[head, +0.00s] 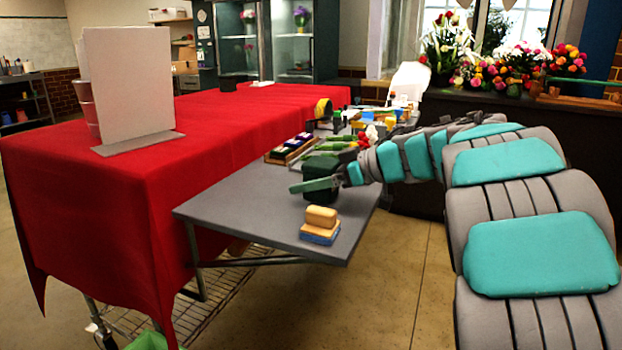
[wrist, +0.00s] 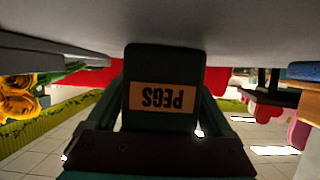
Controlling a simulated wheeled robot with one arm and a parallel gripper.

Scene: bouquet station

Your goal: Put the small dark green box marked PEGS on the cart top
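The small dark green box (head: 321,166) is at the grey top (head: 246,204), near its right side. In the wrist view the box (wrist: 163,65) appears upside down, with its tan PEGS label facing the camera. My gripper (head: 318,185) reaches in from the right, low over the grey top. In the wrist view my gripper (wrist: 164,95) has one finger along each side of the box and looks shut on it. The box's base is at or very near the grey surface; I cannot tell whether it touches. The fingers partly hide the box in the head view.
A tray of small items (head: 291,148) lies behind. A red-covered table (head: 120,190) with a white panel (head: 130,85) stands left. The front left of the grey top is clear.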

